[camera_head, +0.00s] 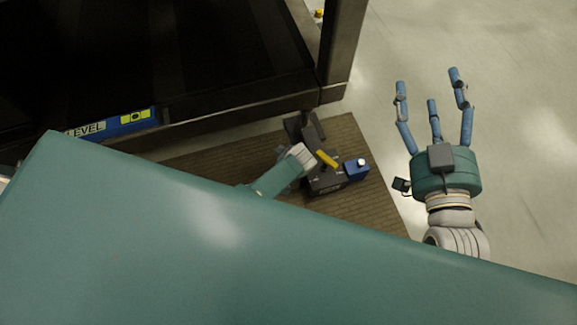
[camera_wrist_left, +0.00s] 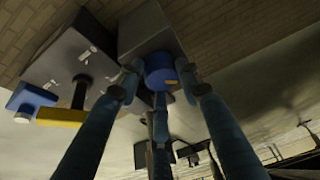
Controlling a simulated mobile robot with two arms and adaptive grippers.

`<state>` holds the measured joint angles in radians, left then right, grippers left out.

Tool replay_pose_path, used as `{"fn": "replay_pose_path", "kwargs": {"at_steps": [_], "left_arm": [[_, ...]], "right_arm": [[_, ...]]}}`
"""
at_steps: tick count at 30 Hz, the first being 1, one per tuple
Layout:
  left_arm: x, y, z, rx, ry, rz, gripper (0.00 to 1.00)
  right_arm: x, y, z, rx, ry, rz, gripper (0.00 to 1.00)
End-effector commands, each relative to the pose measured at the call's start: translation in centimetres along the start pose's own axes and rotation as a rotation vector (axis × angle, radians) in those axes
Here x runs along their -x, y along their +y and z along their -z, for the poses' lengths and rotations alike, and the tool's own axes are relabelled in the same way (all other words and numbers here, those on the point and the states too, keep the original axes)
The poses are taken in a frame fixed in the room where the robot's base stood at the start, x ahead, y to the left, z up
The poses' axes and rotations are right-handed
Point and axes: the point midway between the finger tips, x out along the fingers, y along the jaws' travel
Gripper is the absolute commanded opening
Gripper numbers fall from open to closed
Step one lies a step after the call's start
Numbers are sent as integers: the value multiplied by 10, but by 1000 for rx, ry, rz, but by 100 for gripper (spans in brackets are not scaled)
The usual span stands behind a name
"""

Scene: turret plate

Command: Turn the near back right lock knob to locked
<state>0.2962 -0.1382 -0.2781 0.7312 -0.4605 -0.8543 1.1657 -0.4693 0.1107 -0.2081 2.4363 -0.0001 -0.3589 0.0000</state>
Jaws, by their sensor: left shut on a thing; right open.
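In the left wrist view, a round blue knob (camera_wrist_left: 158,71) with a small yellowish mark sits on the end of a grey block (camera_wrist_left: 150,28). The three fingers of my left gripper (camera_wrist_left: 160,88) are closed around this knob. Whether the knob is locked cannot be told. In the head view the left fingers and the held knob are hidden by my teal and white arm. My right gripper (camera_head: 432,95) is open and empty, with its blue fingers spread above the pale floor at the right.
A dark lock unit (camera_head: 327,184) with a yellow handle (camera_head: 327,159) and a blue part (camera_head: 355,170) is on the brown mat (camera_head: 225,150). A large dark machine frame (camera_head: 215,113) with a LEVEL label stands behind. My teal body part covers the foreground.

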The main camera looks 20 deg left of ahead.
Motion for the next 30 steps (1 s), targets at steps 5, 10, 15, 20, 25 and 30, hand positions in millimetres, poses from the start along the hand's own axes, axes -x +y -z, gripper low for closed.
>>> {"fn": "replay_pose_path", "kwargs": {"at_steps": [5,10,15,20,25,30], "left_arm": [[1,0,14,14,23,5,9],[1,-1,14,15,23,7,9],[1,-1,14,14,23,8,9],[1,-1,12,14,20,8,52],[1,-1,8,13,14,9,52],[1,-1,6,13,11,9,52]], "right_arm": [[-1,-1,8,-1,32,2,67],[-1,-1,8,-1,35,2,67],[-1,-1,11,-1,37,2,67],[-1,-1,11,-1,37,2,67],[-1,-1,11,-1,37,2,67],[-1,-1,8,-1,30,1,67]]}}
